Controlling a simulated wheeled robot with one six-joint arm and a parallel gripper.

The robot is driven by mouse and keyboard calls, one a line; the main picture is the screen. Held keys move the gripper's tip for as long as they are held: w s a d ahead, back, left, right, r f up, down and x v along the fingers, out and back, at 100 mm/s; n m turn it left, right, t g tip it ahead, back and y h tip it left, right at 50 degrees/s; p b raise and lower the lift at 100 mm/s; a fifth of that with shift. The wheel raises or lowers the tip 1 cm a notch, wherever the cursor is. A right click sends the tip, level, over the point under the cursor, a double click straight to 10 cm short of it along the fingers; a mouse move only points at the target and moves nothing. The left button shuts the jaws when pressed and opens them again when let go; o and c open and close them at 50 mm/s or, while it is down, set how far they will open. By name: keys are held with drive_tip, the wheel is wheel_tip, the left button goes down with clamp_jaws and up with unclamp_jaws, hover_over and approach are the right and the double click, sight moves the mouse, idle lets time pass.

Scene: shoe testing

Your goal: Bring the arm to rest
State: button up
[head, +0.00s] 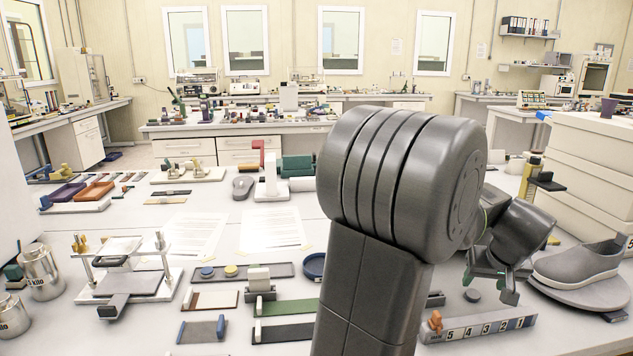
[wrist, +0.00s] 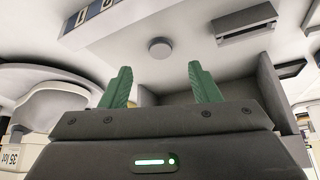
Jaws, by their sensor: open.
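My gripper (head: 491,283) hangs over the right side of the bench in the head view, at the end of my large dark grey arm. Its jaws are apart, and in the wrist view the two green fingers (wrist: 159,88) stand open with nothing between them. A small grey disc (head: 472,296) lies on the bench below the gripper, and it also shows beyond the fingers in the wrist view (wrist: 160,47). My arm hides the middle of the bench.
A grey shoe (head: 575,266) on a round stand is close right of my gripper. A numbered block (head: 485,328) lies in front. White stacked boxes (head: 590,150) stand behind at right. A press-like fixture (head: 125,270) and steel weights (head: 40,270) are at left.

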sight(474, 295)
drive_tip(key=x, duration=0.6)
drive_tip(key=shift+w+f, duration=0.2)
drive_tip(key=shift+f, duration=0.15)
drive_tip(key=shift+r, duration=0.3)
drive_tip(key=shift+s, duration=0.1)
